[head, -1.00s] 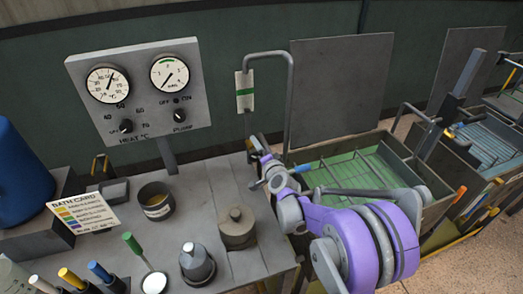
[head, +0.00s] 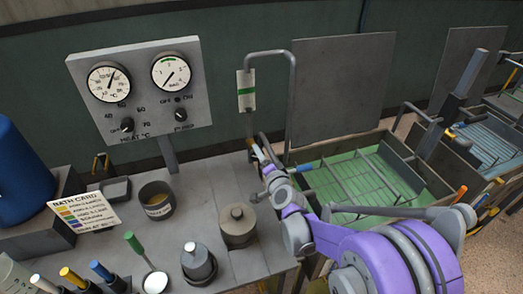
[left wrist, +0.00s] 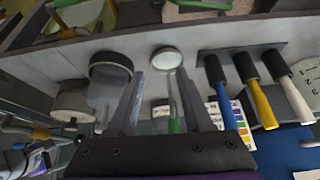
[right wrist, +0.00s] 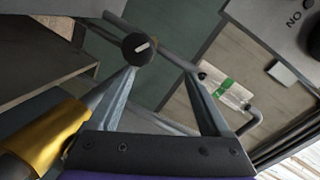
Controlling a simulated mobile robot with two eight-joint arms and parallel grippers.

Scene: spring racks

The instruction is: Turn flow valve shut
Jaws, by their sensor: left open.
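A dark round knob (right wrist: 138,48) with a white mark sits on a pipe in the right wrist view; it looks like the flow valve. My right gripper (right wrist: 162,72) is open, its left fingertip close below the knob; I cannot tell whether they touch. In the head view my right gripper (head: 262,150) is by the foot of the bent grey pipe (head: 291,95), and the knob is not clear there. My left gripper (left wrist: 160,72) is open and empty over the bench, outside the head view.
A gauge panel (head: 140,84) stands at the back left. The bench holds a bath card (head: 84,213), a dark cup (head: 157,199), a lidded grey pot (head: 238,226) and several coloured handles. A green-liquid tank (head: 365,175) lies right of the pipe.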

